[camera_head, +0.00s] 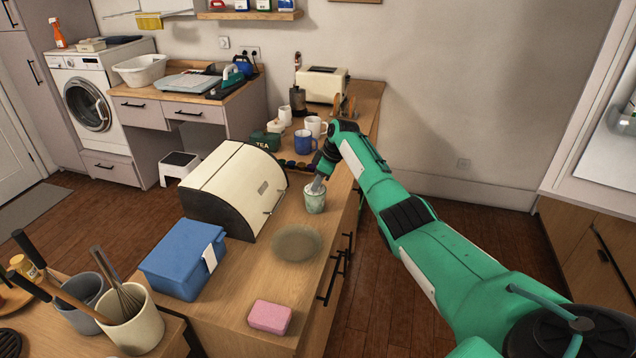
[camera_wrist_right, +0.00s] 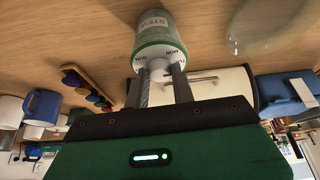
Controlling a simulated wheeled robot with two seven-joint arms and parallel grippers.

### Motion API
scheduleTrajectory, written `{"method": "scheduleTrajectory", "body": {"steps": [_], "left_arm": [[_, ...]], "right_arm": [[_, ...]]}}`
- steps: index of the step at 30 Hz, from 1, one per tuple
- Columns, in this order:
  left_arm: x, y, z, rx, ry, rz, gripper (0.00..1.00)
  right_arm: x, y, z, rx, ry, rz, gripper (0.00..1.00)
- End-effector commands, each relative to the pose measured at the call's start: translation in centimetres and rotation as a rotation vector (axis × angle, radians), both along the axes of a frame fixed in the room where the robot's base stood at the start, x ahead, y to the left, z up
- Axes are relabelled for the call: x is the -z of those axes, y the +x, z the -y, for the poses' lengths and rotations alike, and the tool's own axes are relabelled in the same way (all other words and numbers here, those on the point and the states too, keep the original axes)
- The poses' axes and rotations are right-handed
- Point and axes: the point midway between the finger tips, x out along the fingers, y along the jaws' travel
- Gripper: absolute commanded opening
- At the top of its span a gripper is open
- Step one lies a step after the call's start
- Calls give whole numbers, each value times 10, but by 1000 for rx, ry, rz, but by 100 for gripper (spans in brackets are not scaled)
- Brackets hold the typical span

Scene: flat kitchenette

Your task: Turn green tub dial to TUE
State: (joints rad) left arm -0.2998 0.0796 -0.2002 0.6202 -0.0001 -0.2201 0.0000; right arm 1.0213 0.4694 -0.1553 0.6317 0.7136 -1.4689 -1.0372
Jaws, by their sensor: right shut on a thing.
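The green tub (camera_head: 315,201) stands upright on the wooden counter, in front of the bread bin. In the right wrist view the tub (camera_wrist_right: 160,25) appears upside down, with a green band and a white top with day letters; SUN and MON seem readable near the fingers. The white dial (camera_wrist_right: 160,68) is at its top. My right gripper (camera_head: 317,185) comes down from above, and its two fingers are shut on the dial, one on each side. My left gripper is not in view.
The cream bread bin (camera_head: 228,180) stands close left of the tub. A blue box (camera_head: 180,262), a pink block (camera_head: 269,316) and a greyish round dish (camera_head: 297,243) lie nearer.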

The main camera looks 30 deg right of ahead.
Motion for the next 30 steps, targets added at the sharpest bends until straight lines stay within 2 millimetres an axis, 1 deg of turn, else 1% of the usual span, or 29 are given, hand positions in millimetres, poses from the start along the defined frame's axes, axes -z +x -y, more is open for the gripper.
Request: {"method": "scheduleTrajectory", "body": {"steps": [6, 7, 9, 10, 18, 22, 26, 30], "left_arm": [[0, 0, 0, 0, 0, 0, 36], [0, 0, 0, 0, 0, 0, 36], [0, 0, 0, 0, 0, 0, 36], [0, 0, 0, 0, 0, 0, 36], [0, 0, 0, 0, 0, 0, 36], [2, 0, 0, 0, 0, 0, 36], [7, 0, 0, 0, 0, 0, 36], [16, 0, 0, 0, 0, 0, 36]], "right_arm": [[1, 0, 0, 1, 0, -2, 2], [1, 0, 0, 1, 0, -2, 31], [0, 0, 0, 1, 0, -2, 44], [0, 0, 0, 1, 0, -2, 47], [0, 0, 0, 1, 0, -1, 47], [-7, -2, 2, 1, -1, 1, 47], [-24, -7, 8, 1, -2, 4, 47], [-53, -17, 17, 1, -3, 4, 47]]}}
